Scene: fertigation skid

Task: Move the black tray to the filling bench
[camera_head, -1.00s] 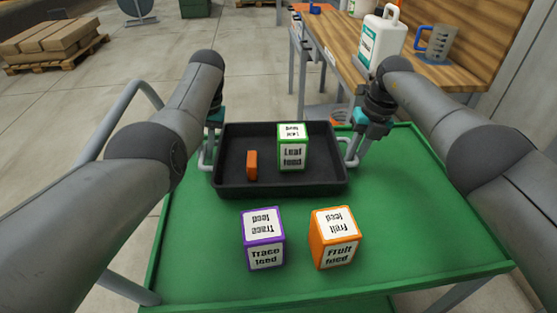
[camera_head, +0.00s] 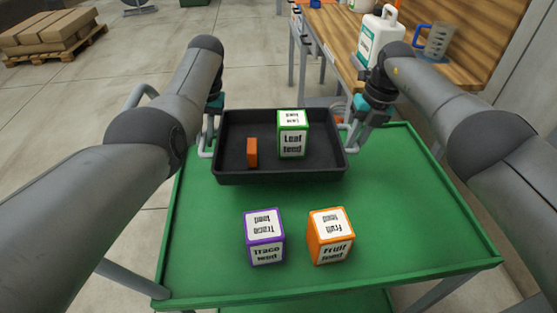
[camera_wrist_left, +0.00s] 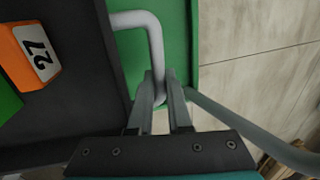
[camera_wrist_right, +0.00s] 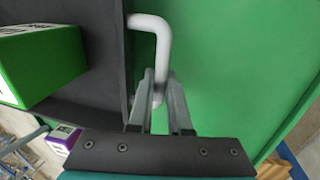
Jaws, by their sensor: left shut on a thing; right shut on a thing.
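The black tray (camera_head: 280,178) is held level just above the green cart top, with a grey handle at each end. My left gripper (camera_wrist_left: 160,95) is shut on the tray's left handle (camera_wrist_left: 152,35). My right gripper (camera_wrist_right: 158,92) is shut on the right handle (camera_wrist_right: 160,40). The filling bench (camera_head: 335,30) has a wooden top and stands beyond the cart, at the back right.
A purple-edged "Trace feed" box (camera_head: 264,238) and an orange "Fruit feed" box (camera_head: 330,236) stand on the green cart (camera_head: 420,225) nearer me. A white jug (camera_head: 379,40) and a clear measuring jug (camera_head: 437,42) stand on the bench. A loaded pallet (camera_head: 50,38) is far left.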

